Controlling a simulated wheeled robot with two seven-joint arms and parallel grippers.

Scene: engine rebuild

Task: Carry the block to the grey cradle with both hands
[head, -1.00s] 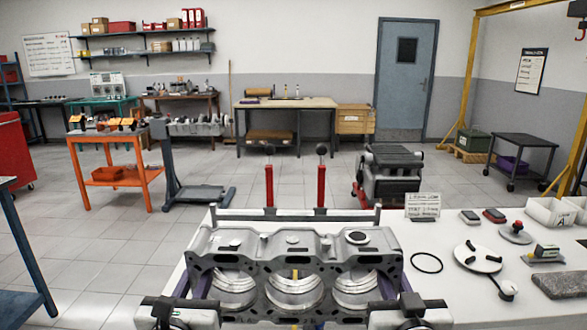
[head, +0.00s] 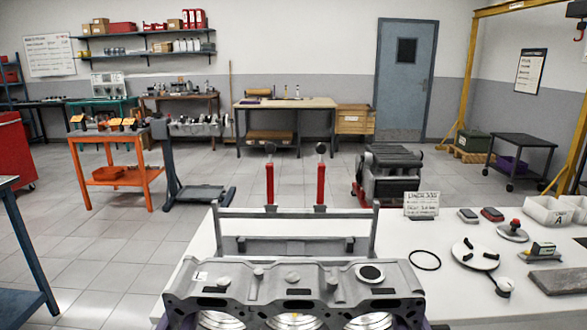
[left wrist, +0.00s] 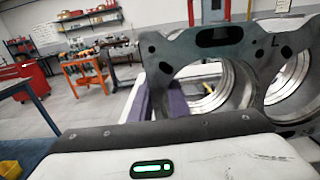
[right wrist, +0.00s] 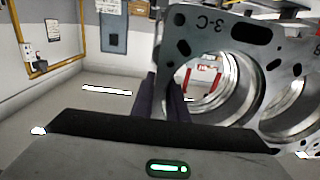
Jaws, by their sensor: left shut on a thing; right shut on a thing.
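The engine block (head: 300,283) is a grey metal casting with large round bores, at the bottom of the head view. Its lower part is cut off there. My left gripper (left wrist: 160,95) has purple fingers shut on one end of the block in the left wrist view. My right gripper (right wrist: 163,92) is shut on the other end in the right wrist view. The fingertips are partly hidden by the block. The grey cradle (head: 300,214), a frame with two uprights and crossbars, stands on the white table behind the block. The block is apart from its rear bar in the picture.
Two red posts (head: 320,184) rise behind the cradle. On the table's right side lie a black ring (head: 425,260), a round white plate (head: 476,255), a sign card (head: 421,204) and white bins (head: 548,211). The floor to the left is open.

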